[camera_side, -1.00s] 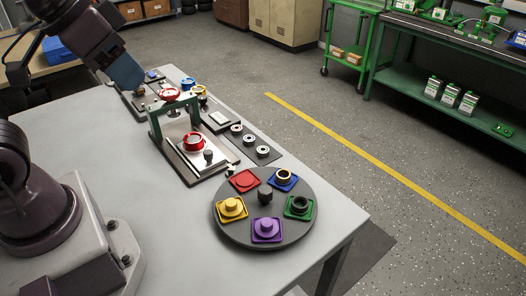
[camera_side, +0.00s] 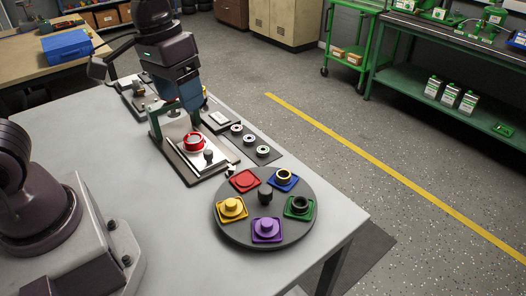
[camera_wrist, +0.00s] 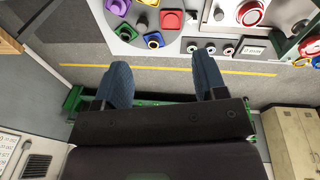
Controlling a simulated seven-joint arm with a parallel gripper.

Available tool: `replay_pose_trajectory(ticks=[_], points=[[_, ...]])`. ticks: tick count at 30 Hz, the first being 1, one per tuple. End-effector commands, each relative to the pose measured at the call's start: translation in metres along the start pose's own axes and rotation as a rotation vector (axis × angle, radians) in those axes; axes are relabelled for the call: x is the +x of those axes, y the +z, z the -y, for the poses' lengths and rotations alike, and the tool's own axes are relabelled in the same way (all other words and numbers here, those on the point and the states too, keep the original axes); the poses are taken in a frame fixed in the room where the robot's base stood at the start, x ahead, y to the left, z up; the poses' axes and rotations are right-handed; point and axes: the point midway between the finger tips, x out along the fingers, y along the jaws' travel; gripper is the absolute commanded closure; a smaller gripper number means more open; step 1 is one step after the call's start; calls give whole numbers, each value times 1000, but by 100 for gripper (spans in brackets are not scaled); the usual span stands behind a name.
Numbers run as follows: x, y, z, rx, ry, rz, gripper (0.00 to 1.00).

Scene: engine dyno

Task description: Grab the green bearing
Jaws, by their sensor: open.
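The green bearing (camera_side: 299,206) sits on the dark round turntable (camera_side: 226,232), on its right side; it is a green square piece with a black ring on top. In the wrist view, the green piece (camera_wrist: 126,32) is near the top, left of centre. My gripper (camera_side: 194,122) is over the press fixture, up and left of the turntable and apart from the green bearing. In the wrist view my gripper (camera_wrist: 162,80) has its two blue fingers wide apart with nothing between them.
The turntable also carries red (camera_side: 244,180), blue (camera_side: 284,178), yellow (camera_side: 232,208) and purple (camera_side: 267,229) pieces. The fixture (camera_side: 193,163) holds a red ring (camera_side: 193,141). A strip with small rings (camera_side: 249,140) lies beside it. The table's right edge is close to the turntable.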

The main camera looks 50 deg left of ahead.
Motion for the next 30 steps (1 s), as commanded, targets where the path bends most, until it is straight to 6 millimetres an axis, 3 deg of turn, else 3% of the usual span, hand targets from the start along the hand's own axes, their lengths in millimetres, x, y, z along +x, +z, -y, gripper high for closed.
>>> replay_pose_trajectory(ticks=[9, 18, 23, 26, 30], points=[[82, -79, 21, -358, -89, 148, 35], [162, -151, 53, -693, -267, 91, 35], [182, -189, 60, -843, -297, -9, 35], [170, -214, 51, -946, -238, -79, 35], [177, -214, 49, -1019, -223, -79, 35]])
